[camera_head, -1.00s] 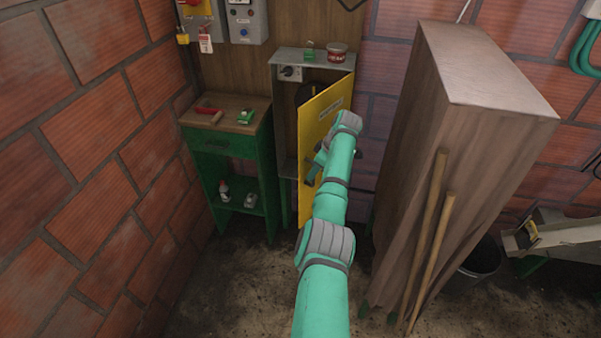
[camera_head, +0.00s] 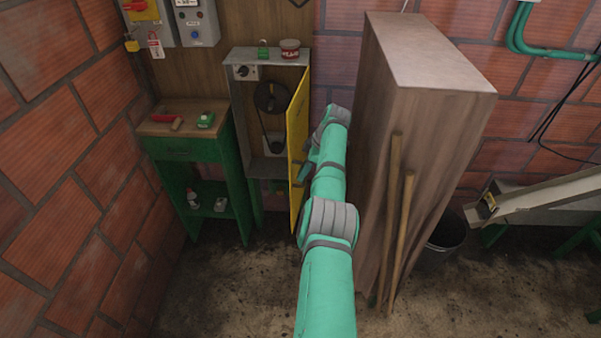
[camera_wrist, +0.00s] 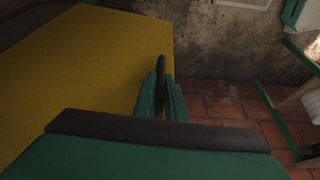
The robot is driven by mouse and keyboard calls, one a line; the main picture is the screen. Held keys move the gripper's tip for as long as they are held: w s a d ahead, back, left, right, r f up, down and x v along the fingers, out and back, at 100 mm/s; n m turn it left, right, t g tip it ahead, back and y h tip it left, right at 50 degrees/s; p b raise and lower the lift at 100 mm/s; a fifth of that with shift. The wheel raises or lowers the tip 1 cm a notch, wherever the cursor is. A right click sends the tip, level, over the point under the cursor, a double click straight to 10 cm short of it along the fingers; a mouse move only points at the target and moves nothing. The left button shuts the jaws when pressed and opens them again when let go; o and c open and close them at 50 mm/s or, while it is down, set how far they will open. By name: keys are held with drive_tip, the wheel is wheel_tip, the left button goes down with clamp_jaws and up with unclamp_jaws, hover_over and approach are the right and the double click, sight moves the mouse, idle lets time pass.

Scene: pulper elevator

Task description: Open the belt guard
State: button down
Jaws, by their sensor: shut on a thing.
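The belt guard is a yellow door (camera_head: 298,140) hinged on the right side of a grey metal housing (camera_head: 232,110). It stands swung wide out, seen nearly edge-on in the head view. Inside the housing a dark pulley and belt (camera_head: 271,100) show. In the wrist view the yellow guard (camera_wrist: 90,70) fills the left side. My gripper (camera_wrist: 161,92) is shut on the guard's dark handle (camera_wrist: 161,70), at the panel's right edge. In the head view my gripper (camera_head: 304,172) is partly hidden behind my arm.
A tall wooden cabinet (camera_head: 425,110) stands close to the right of my arm, with two wooden poles (camera_head: 395,220) leaning on it. A green side table (camera_head: 185,150) stands left of the housing. A red tin (camera_head: 289,48) sits on the housing. The floor in front is clear.

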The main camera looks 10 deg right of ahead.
drive_tip(key=c, duration=1.8)
unclamp_jaws()
drive_tip(key=v, duration=0.7)
drive_tip(key=shift+r, duration=0.25)
drive_tip(key=shift+s+d, duration=0.1)
drive_tip(key=shift+f, duration=0.15)
